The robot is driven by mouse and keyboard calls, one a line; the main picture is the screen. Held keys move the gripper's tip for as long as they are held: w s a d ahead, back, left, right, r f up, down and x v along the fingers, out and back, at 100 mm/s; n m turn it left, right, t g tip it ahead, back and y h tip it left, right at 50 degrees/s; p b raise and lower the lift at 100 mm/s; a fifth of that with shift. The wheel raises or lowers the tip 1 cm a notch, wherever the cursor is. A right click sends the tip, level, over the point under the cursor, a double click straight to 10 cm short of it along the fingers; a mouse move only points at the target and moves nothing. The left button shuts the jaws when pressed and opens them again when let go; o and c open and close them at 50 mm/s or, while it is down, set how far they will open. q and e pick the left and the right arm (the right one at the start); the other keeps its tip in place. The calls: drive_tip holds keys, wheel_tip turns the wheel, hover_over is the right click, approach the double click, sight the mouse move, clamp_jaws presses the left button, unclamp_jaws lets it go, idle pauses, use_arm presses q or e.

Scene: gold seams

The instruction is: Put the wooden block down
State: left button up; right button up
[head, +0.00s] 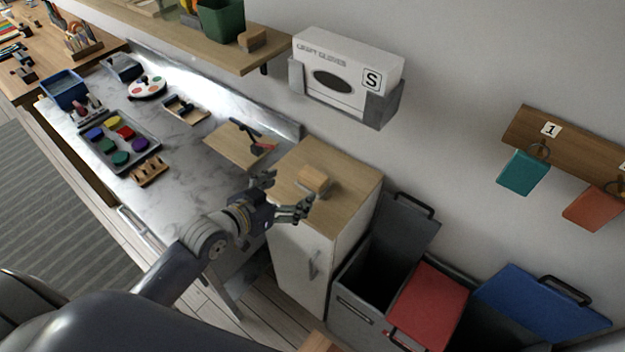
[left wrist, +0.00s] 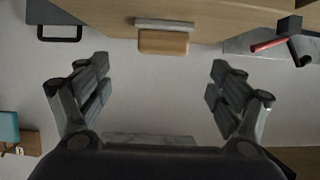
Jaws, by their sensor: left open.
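The wooden block (head: 314,178) rests on the light wood top of a low white cabinet (head: 358,180), near the wall. It also shows in the left wrist view (left wrist: 163,43), beyond the fingertips and roughly centred between them, with a grey strip along one side. My left gripper (head: 288,193) is open and empty at the cabinet's near edge, apart from the block. Its spread fingers also show in the left wrist view (left wrist: 160,66). My right gripper is in neither view.
Left of the cabinet, a marble counter (head: 195,150) holds a paint tray (head: 119,140) and a board with a red-and-black tool (head: 258,142). Bins with a red lid (head: 428,303) and a blue lid (head: 540,303) stand right. A shelf (head: 200,40) and glove box (head: 345,72) hang above.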

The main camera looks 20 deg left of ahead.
sight(312, 176)
use_arm(q)
drive_tip(key=x, duration=0.5)
drive_tip(key=shift+w+p, duration=0.2)
drive_tip(key=shift+p, duration=0.1)
drive_tip(key=shift+w+d+f, duration=0.1)
drive_tip(key=shift+w+d, duration=0.05)
drive_tip(key=shift+w, duration=0.25)
drive_tip(key=p+x, duration=0.1)
drive_tip(key=x, duration=0.2)
drive_tip(key=shift+w, duration=0.15)
drive_tip(key=shift+w+d+f, duration=0.1)
drive_tip(key=shift+w+f, duration=0.2)
drive_tip(key=shift+w, duration=0.2)
drive_tip(key=shift+s, duration=0.1)
drive_tip(key=shift+c, duration=0.6)
drive_tip(key=c, duration=1.1)
